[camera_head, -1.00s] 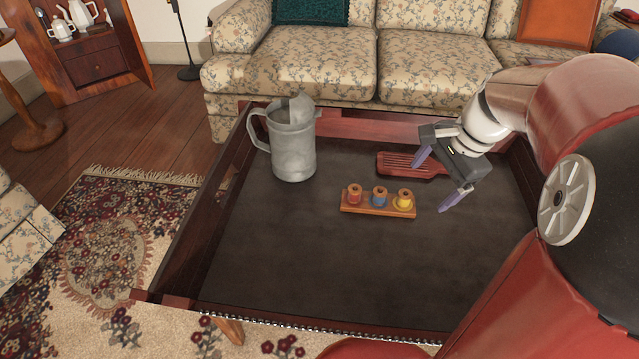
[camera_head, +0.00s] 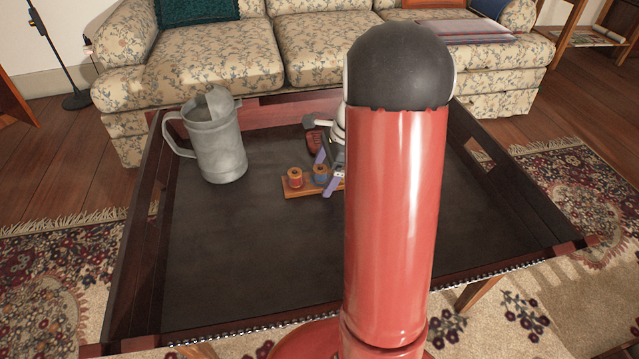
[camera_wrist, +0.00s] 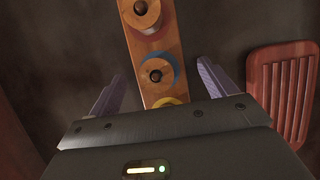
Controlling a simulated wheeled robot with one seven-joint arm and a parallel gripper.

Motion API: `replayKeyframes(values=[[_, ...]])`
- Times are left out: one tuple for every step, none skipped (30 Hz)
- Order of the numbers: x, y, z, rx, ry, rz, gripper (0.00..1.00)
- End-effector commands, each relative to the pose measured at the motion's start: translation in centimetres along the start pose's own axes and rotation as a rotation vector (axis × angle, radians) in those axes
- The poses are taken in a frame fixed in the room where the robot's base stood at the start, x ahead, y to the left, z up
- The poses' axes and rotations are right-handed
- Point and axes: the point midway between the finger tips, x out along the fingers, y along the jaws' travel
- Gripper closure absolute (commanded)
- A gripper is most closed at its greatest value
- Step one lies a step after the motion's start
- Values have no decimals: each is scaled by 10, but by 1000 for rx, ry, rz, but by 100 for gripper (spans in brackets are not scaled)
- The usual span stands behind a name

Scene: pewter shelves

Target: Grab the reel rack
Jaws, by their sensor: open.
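The reel rack (camera_head: 306,190) is a narrow wooden board with a red, a blue and a yellow spool. It lies on the dark table top. In the head view my arm hides its right end, with the yellow spool. My gripper (camera_head: 326,172) is open above the rack's right part, its purple fingers pointing down. In the wrist view the rack (camera_wrist: 172,44) runs between the two spread fingers of my gripper (camera_wrist: 160,69), with clear gaps on both sides. The blue spool (camera_wrist: 156,72) shows between the fingertips. The yellow spool is partly hidden by the gripper body.
A grey metal pitcher (camera_head: 219,148) stands left of the rack. A red slotted piece (camera_wrist: 291,92) lies to the rack's right in the wrist view, close behind the gripper in the head view. Raised wooden sides border the table (camera_head: 230,265). Its front left top is clear.

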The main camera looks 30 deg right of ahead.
Motion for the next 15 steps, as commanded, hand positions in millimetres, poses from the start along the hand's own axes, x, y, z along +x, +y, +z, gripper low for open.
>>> replayKeyframes(values=[[4,0,0,0,0,1,16],[6,0,0,-1,0,1,16],[6,0,0,-1,0,1,16],[7,0,0,-1,0,1,16],[6,0,0,-1,0,0,16],[6,0,0,-1,0,0,16],[6,0,0,-1,0,0,16],[6,0,0,-1,0,0,16],[6,0,0,-1,0,0,18],[6,0,0,-1,0,0,22],[6,0,0,-1,0,0,26],[6,0,0,-1,0,0,31],[6,0,0,-1,0,0,35],[6,0,0,-1,0,0,39],[6,0,0,-1,0,0,44]])
